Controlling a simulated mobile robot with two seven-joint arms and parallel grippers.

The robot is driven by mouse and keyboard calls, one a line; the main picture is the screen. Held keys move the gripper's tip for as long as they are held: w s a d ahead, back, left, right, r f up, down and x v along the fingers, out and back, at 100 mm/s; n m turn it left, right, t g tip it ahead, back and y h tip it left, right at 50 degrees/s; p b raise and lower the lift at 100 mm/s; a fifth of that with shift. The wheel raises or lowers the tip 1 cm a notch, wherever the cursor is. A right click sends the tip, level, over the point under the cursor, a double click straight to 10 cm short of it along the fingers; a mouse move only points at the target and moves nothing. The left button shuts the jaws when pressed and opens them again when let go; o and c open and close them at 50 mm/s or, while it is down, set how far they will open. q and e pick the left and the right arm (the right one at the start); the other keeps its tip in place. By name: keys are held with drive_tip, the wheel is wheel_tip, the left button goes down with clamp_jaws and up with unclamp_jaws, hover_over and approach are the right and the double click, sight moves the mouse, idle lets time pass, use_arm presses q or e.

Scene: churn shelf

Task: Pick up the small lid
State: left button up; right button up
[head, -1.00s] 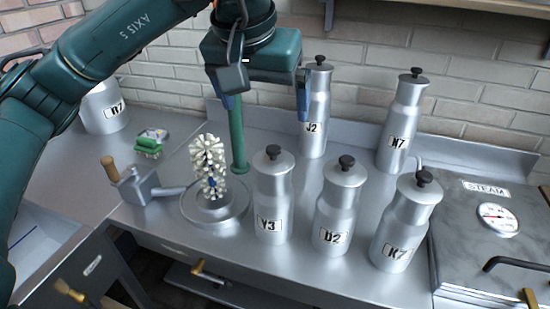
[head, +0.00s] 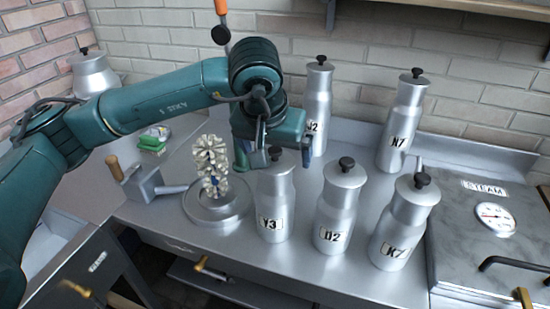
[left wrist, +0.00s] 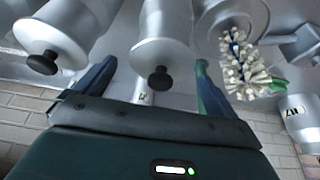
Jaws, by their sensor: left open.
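Several silver cans carry lids with black knobs. The Y3 can (head: 273,205) stands at the front, its lid (head: 285,163) partly hidden behind my left gripper. My left gripper (head: 275,158) is open and low over the Y3 can, pointing down. In the left wrist view a black-knobbed lid (left wrist: 160,58) lies between the two open fingers (left wrist: 155,65), with no visible grip on it. The D2 lid (head: 345,173) and K7 lid (head: 418,188) are to the right. I cannot tell which lid is the small one. My right gripper is not in view.
A white bristle brush (head: 211,165) stands on a round base (head: 218,210) left of the Y3 can. The J2 can (head: 316,105) and N7 can (head: 402,125) stand behind. A steam box (head: 490,240) with a gauge is at right.

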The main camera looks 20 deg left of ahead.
use_arm(q)
drive_tip(key=c, duration=1)
